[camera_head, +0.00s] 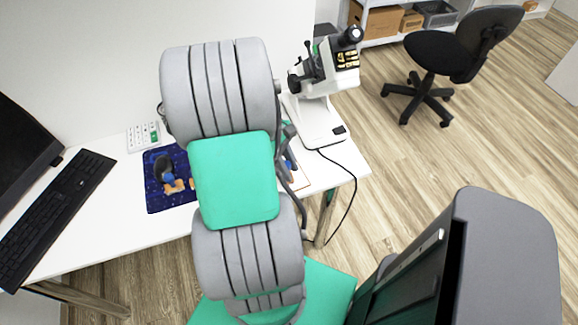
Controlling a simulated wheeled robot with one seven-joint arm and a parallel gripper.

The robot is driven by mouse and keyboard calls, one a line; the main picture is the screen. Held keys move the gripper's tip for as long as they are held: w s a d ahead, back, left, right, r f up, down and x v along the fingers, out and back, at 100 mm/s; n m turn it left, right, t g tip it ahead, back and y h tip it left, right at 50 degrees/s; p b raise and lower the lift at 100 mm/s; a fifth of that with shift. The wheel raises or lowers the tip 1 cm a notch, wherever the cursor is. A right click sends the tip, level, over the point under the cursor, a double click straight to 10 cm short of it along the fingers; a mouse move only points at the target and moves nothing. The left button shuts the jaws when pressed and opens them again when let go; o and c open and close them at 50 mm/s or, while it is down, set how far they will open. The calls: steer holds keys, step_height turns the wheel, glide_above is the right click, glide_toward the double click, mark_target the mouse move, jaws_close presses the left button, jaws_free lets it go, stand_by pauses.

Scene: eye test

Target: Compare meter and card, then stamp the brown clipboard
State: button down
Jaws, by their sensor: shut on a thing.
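My arm covers the middle of the view, and my gripper is hidden behind it, so what it holds does not show. I cannot make out the card or a stamp.
The white desk (105,220) holds a black keyboard (55,215), a dark monitor (20,150), a blue patterned mat (160,200) and a white microscope (318,115) with a loose cable. A black office chair (440,60) and a shelf with boxes (385,22) stand beyond, on open wooden floor.

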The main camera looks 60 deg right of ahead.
mark_target(288, 164)
steer(key=shift+s+a, duration=0.1)
stand_by(0.3)
step_height(288, 164, up, 7)
steer(key=p, duration=0.8)
